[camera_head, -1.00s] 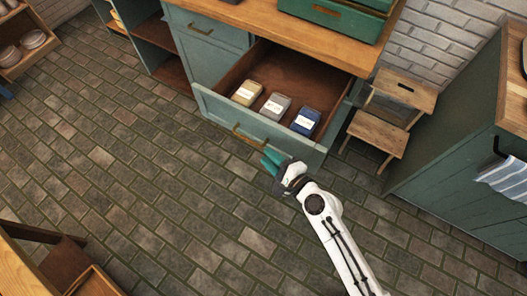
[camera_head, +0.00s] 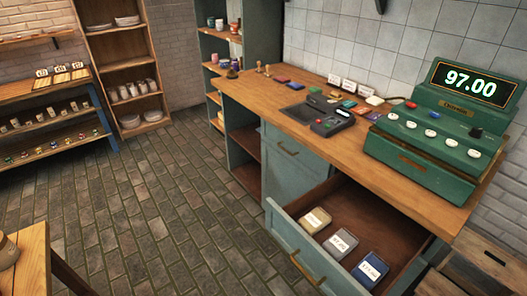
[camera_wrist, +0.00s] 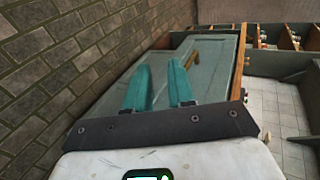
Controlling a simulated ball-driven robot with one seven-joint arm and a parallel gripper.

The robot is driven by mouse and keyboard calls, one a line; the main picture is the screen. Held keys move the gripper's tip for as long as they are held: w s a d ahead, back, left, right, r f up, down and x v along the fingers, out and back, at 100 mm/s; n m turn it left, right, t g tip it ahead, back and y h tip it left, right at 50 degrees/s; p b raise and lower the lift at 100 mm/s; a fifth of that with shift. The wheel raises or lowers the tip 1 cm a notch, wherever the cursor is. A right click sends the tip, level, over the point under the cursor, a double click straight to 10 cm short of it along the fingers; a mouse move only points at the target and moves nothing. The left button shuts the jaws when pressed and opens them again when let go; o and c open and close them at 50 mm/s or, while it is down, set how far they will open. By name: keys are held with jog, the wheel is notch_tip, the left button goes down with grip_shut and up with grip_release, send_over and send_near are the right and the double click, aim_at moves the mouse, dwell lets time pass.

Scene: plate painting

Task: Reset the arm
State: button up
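My gripper (camera_wrist: 159,72) shows in the wrist view with its two teal fingers apart and nothing between them, so it is open. Beyond the fingers is a teal wooden panel with a small handle (camera_wrist: 196,58). In the head view my arm and gripper are out of the picture. The drawer (camera_head: 290,246) of the teal counter stands open there. In it lie a yellow box (camera_head: 314,221), a grey box (camera_head: 341,243) and a blue box (camera_head: 371,270), each with a pale label.
A green cash register (camera_head: 425,145) reading 97.00 and a dark card terminal (camera_head: 330,124) stand on the wooden countertop (camera_head: 262,98). Shelves (camera_head: 110,70) line the back left. A wooden table (camera_head: 25,262) is at the lower left. The brick floor (camera_head: 170,200) between is clear.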

jog(key=s+d+r+n+g+h, duration=0.2)
jog(key=s+d+n+g+h, duration=0.1)
jog(key=s, duration=0.6)
jog(key=s+d+r+n+g+h, duration=0.1)
jog(key=s+d+n+g+h, duration=0.2)
jog(key=s+d+n+g, duration=0.3)
jog(key=s+d+n, duration=0.2)
jog(key=s+d, duration=0.1)
jog(key=d, duration=0.1)
jog(key=shift+s+r+h, duration=0.15)
jog(key=shift+r+h, duration=0.2)
jog(key=shift+h, duration=0.05)
